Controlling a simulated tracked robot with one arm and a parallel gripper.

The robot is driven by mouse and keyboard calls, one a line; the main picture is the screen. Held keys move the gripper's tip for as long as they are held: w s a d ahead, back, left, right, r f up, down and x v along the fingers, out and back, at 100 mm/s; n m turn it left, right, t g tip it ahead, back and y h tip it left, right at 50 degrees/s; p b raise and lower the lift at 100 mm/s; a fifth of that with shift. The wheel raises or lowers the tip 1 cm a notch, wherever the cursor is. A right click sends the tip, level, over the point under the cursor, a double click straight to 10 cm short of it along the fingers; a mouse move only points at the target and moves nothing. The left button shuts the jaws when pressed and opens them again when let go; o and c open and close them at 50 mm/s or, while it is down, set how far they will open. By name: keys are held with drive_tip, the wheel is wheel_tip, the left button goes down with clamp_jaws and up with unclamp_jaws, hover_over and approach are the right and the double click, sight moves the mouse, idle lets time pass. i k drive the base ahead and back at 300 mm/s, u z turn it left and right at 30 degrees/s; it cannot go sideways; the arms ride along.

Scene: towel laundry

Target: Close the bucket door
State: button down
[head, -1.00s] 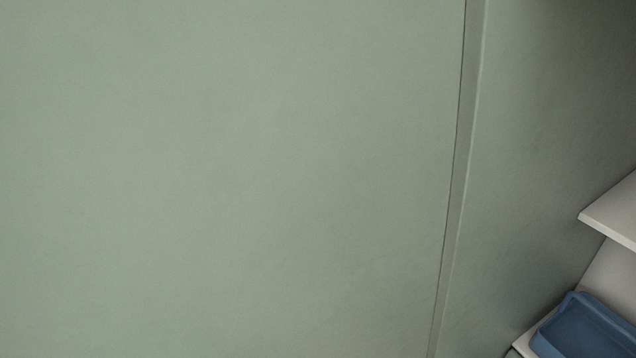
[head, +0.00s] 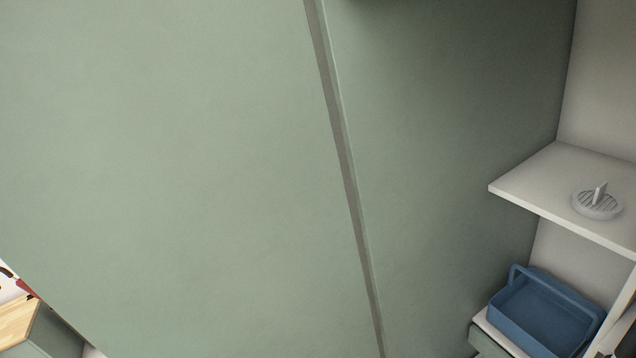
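A large pale green door or panel (head: 180,170) fills the left and middle of the head view. Its grey-green vertical edge (head: 345,170) runs down the middle, tilted. Right of that edge is a darker green panel (head: 450,130) that reaches back to the shelves. The door stands open beside the shelves, as far as I can tell. A blue bucket or bin with a handle (head: 512,328) sits low at the right. My gripper is not in view.
A white shelf (head: 530,185) at the right carries a small round grey ribbed object (head: 597,203). A wooden-topped green cabinet (head: 35,330) shows at the lower left, with a red item partly cut off beside it.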

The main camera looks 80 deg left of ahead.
sight(172, 184)
drive_tip(key=z, duration=1.65)
drive_tip(key=k, duration=2.7)
drive_tip(key=u, duration=1.15)
